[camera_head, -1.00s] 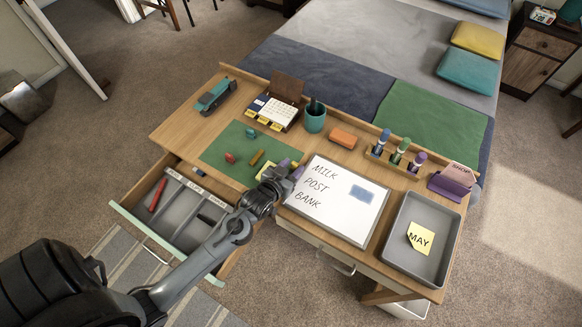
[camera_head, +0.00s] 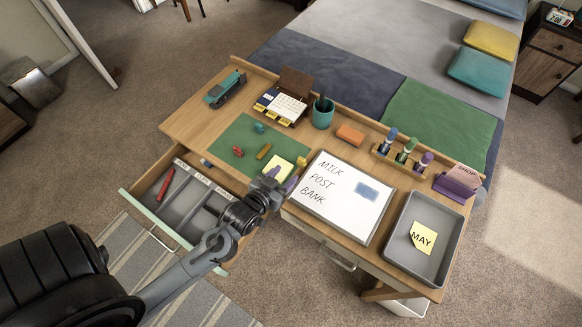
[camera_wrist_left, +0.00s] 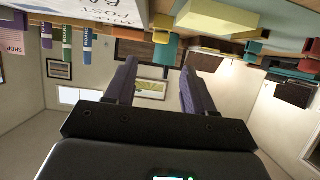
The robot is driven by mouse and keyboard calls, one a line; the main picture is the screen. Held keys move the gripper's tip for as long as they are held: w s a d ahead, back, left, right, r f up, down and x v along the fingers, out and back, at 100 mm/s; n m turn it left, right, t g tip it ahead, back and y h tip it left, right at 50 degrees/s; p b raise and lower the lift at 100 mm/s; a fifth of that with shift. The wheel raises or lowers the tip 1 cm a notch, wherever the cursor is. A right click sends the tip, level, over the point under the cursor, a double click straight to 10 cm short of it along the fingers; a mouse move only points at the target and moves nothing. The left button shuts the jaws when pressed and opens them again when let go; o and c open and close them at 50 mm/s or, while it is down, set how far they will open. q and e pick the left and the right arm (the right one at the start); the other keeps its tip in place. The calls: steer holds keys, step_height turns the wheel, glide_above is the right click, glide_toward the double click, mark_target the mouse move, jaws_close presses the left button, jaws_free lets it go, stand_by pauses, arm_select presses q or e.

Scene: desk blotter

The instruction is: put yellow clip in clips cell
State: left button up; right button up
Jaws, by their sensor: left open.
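A small yellow clip (camera_head: 301,161) lies on the desk between the yellow note pad (camera_head: 279,168) and the whiteboard. In the left wrist view, where things appear upside down, the yellow clip (camera_wrist_left: 162,20) shows beyond the gap between my fingers. My left gripper (camera_head: 281,178) is open and empty, with purple fingertips, just on the near side of the pad and clip. In the left wrist view both fingers (camera_wrist_left: 156,80) stand apart.
A red pen (camera_head: 165,184) lies in the drawer's left cell. The green mat (camera_head: 228,138) bears a red clip (camera_head: 238,151), a teal clip (camera_head: 259,127) and a yellow-brown stick (camera_head: 263,151). The whiteboard (camera_head: 345,215) lies right of my gripper; a grey tray (camera_head: 402,250) is farther right.

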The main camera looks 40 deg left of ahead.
arm_select(q)
steer(key=v, duration=0.2)
steer(key=shift+s+d+r, duration=0.1)
steer(key=shift+s+d, duration=0.05)
steer(key=shift+s, duration=0.25)
steer(key=s+d+f+m+g+h, duration=0.1)
steer(key=s+d+m+g+h, duration=0.1)
steer(key=s+d+g, duration=0.3)
steer(key=shift+s, duration=0.4)
steer(key=s+g, duration=0.1)
steer(key=s, duration=0.1)
steer(key=s+d+m+g, duration=0.1)
steer(key=s+g, duration=0.2)
steer(key=s, duration=0.2)
steer(key=shift+d+r+m+g, duration=0.3)
steer(key=shift+m, duration=0.1)
steer(key=shift+c, duration=0.8)
